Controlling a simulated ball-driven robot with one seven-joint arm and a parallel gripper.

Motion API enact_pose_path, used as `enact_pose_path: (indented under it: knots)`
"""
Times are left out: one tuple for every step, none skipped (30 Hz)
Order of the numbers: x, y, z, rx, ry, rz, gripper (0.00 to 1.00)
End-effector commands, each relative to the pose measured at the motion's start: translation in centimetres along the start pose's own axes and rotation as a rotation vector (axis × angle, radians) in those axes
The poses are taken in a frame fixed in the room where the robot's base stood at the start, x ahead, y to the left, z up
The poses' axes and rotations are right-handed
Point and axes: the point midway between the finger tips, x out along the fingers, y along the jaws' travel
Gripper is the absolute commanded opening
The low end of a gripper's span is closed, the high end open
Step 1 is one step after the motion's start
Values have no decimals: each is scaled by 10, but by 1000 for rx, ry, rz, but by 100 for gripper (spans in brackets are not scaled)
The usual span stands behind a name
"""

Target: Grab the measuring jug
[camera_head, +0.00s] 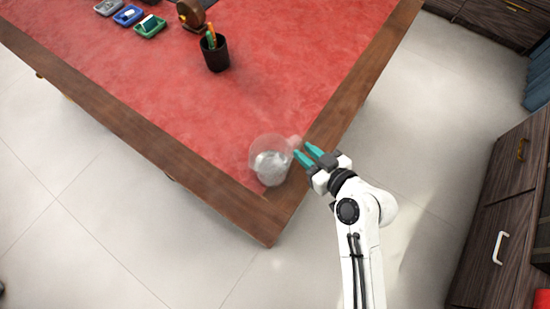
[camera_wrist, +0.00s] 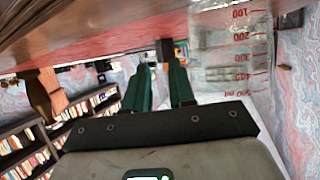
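The clear glass measuring jug (camera_head: 270,163) stands near the front corner of the red desk. In the wrist view the jug (camera_wrist: 230,48) shows red volume marks and lies right of my fingers. My gripper (camera_head: 302,151) has two green fingers and is just right of the jug, close to its side, over the desk's wooden edge. In the wrist view the gripper (camera_wrist: 162,66) is open with an empty gap between the fingers. The jug is not between the fingers. Whether a finger touches it I cannot tell.
A black pen cup (camera_head: 215,54) stands farther back on the desk (camera_head: 180,75). Several small coloured trays, one of them green (camera_head: 149,26), and a brown round object (camera_head: 190,14) are at the far left. Dark wooden cabinets (camera_head: 507,225) stand to the right across bare floor.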

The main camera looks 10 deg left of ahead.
Motion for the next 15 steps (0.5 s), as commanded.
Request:
enact_pose_path:
  knots:
    - [7, 0, -3, 0, -1, -2, 24]
    - [11, 1, -4, 0, -1, -2, 24]
    - [16, 1, -4, 0, 0, -2, 24]
    - [20, 1, -3, 0, -1, -2, 24]
    - [24, 1, -3, -1, 0, -2, 24]
    - [29, 1, -2, -1, -1, -2, 24]
    - [32, 1, -2, -1, -1, -2, 24]
    - [35, 1, -2, -1, -1, -3, 24]
    - [37, 1, -2, -1, -1, -2, 24]
    - [39, 1, -2, -1, 0, -1, 24]
    - [40, 1, -1, -1, 0, -1, 24]
    - [40, 1, -1, -1, 0, -1, 24]
    - [40, 1, -1, -1, 0, 0, 24]
    - [40, 1, -1, -1, 0, 0, 24]
    - [40, 1, 0, -1, 0, 0, 24]
